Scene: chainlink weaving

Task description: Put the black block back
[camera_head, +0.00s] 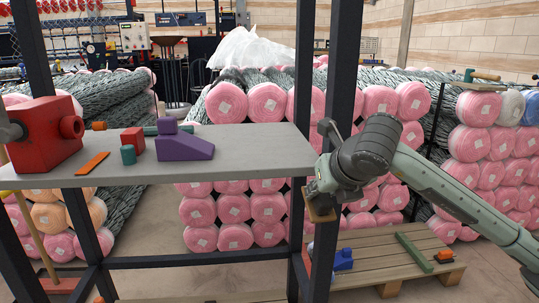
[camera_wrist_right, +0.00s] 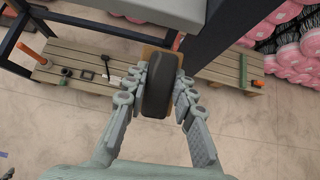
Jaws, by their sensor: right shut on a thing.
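My right gripper (camera_head: 322,188) is beside the dark shelf post, right of the grey shelf board and a little below its level. In the right wrist view its fingers (camera_wrist_right: 160,100) are closed around a black block (camera_wrist_right: 160,85) with a rounded top. The block is off the floor, and a tan piece (camera_wrist_right: 155,52) shows just behind it. In the head view the block cannot be made out clearly; a tan piece (camera_head: 319,207) shows below the gripper. My left gripper is not in view.
A wooden pallet (camera_head: 375,262) with a blue item (camera_head: 343,259) and a green bar (camera_head: 413,252) lies below. Dark posts (camera_head: 340,100) stand close to my right gripper.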

